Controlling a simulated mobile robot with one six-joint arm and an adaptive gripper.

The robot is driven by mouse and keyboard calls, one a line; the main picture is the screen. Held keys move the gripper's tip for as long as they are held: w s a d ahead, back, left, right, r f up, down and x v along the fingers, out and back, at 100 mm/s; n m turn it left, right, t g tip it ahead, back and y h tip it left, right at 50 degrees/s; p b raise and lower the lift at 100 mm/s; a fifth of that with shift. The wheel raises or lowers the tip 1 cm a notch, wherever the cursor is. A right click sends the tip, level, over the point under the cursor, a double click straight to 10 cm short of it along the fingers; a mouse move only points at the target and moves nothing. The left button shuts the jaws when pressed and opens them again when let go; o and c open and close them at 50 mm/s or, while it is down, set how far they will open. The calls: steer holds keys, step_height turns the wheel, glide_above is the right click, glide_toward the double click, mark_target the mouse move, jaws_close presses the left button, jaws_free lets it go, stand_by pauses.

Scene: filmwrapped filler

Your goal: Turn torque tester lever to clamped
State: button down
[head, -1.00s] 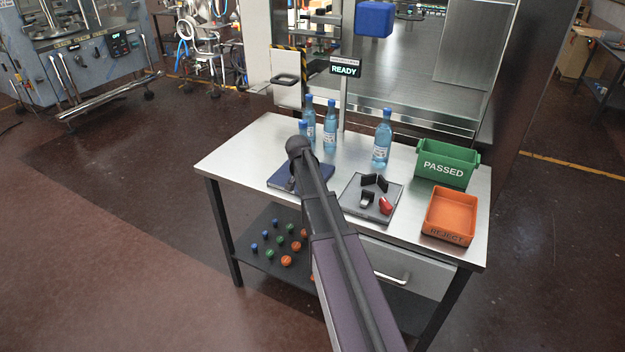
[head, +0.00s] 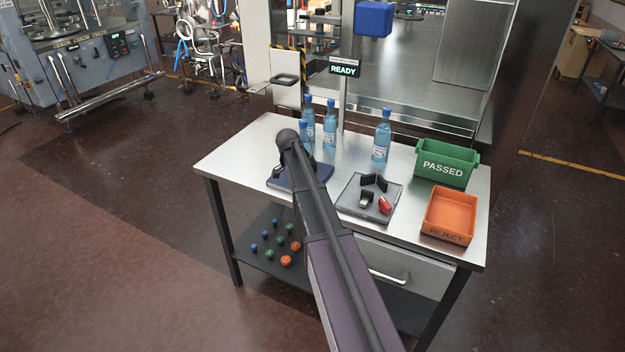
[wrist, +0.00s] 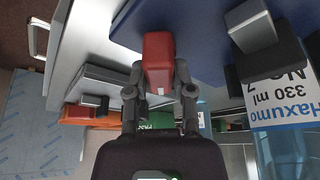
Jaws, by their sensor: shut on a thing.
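My gripper (wrist: 158,80) is shut on a red lever handle (wrist: 158,52) in the wrist view, one finger on each side. The handle is over the edge of a blue base (wrist: 200,28), which carries grey and black blocks (wrist: 252,27). In the head view this blue base (head: 284,181) lies on the table's left half. My arm hides the lever and most of the gripper there. A labelled bottle (wrist: 285,120) is close beside the base in the wrist view. The sign (head: 344,69) behind reads READY.
A grey fixture (head: 350,205) with black blocks and a red handle (head: 385,206) sits to the right. Blue bottles (head: 382,137) stand at the back. A green PASSED bin (head: 446,165) and an orange REJECT tray (head: 449,213) are at the table's right end.

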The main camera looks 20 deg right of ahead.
steer(key=shift+w+a, duration=0.1)
stand_by(0.3)
steer(key=shift+c, duration=2.4)
jaws_free()
steer(key=shift+r, duration=0.1)
